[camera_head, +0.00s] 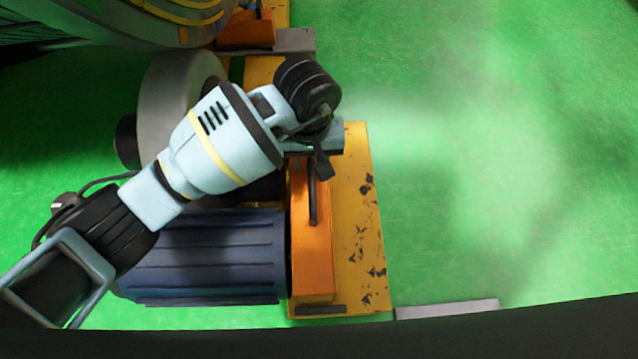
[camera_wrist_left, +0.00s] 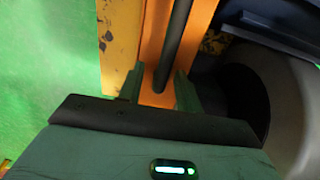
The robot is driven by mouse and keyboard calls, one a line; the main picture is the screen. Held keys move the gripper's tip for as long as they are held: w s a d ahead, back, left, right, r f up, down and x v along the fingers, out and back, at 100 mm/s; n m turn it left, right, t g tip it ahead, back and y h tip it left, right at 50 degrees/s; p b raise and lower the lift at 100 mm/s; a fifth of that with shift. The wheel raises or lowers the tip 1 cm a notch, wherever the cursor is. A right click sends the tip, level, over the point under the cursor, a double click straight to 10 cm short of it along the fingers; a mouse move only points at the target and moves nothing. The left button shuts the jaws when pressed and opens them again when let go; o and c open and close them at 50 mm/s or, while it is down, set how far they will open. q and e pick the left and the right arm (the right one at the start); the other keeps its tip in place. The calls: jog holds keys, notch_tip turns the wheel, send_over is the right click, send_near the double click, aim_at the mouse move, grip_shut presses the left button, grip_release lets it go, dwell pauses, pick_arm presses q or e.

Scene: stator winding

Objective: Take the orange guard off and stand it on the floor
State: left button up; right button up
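The orange guard (camera_head: 312,255) is a tall narrow cover at the end of the dark blue ribbed motor (camera_head: 210,258), beside the worn yellow plate (camera_head: 358,210). A dark bar handle (camera_head: 313,200) runs along its face. My left gripper (camera_head: 322,165) is at the far end of the guard. In the left wrist view, the handle (camera_wrist_left: 175,40) lies in front of the orange guard (camera_wrist_left: 157,45), between the two fingers of the open left gripper (camera_wrist_left: 158,85). Small gaps show beside the handle; contact cannot be told. My right gripper is out of view.
A grey drum (camera_head: 165,95) stands behind my left arm. A large machine (camera_head: 110,20) fills the upper left. A flat grey strip (camera_head: 447,309) lies on the green floor (camera_head: 510,180) at the lower right. The floor right of the yellow plate is otherwise clear.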

pick_arm(q)
grip_shut()
jog(key=shift+r, duration=0.1)
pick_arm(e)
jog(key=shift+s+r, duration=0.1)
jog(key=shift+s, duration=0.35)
